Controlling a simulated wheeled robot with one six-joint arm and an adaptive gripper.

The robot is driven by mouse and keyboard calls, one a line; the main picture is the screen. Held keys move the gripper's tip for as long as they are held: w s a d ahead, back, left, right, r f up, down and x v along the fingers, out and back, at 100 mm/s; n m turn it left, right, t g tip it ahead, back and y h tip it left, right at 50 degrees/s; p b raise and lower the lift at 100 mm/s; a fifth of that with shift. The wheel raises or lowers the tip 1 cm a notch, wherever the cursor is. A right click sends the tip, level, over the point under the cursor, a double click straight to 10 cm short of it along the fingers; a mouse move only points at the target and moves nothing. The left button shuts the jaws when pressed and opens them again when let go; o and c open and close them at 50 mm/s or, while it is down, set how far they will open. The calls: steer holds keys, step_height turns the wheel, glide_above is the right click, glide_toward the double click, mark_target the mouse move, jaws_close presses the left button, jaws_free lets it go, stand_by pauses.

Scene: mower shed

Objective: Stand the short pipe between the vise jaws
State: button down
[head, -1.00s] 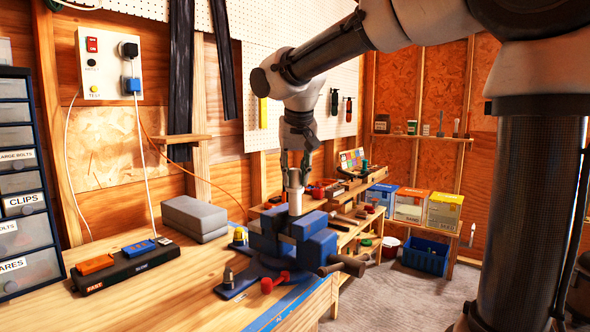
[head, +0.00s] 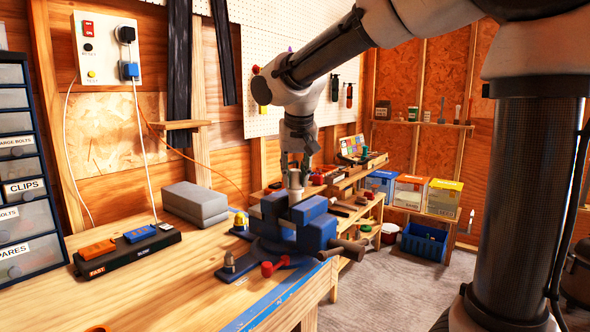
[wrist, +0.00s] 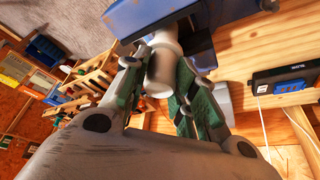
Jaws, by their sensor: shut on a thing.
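The short pipe (head: 294,181) is pale and stands upright at the blue vise (head: 322,232), which is fixed near the bench's front edge. My gripper (head: 297,168) comes from above, and its fingers are shut on the pipe's upper part. The pipe's lower end drops in at the vise jaws, partly hidden by the near jaw. In the wrist view the pipe (wrist: 163,66) sits between the green-padded fingers (wrist: 160,88), its far end by the blue vise body (wrist: 230,12). Whether it touches a jaw or the vise floor cannot be told.
A power strip (head: 125,254) and grey blocks (head: 195,202) lie left of the vise. A small fitting and a red-knobbed part (head: 268,268) lie in front of it. Shelves with tools and boxes (head: 408,198) stand behind to the right.

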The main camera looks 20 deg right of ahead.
steer(key=shift+f, duration=0.35)
steer(key=c, duration=1.1)
jaws_free()
steer(key=shift+r, duration=3.5)
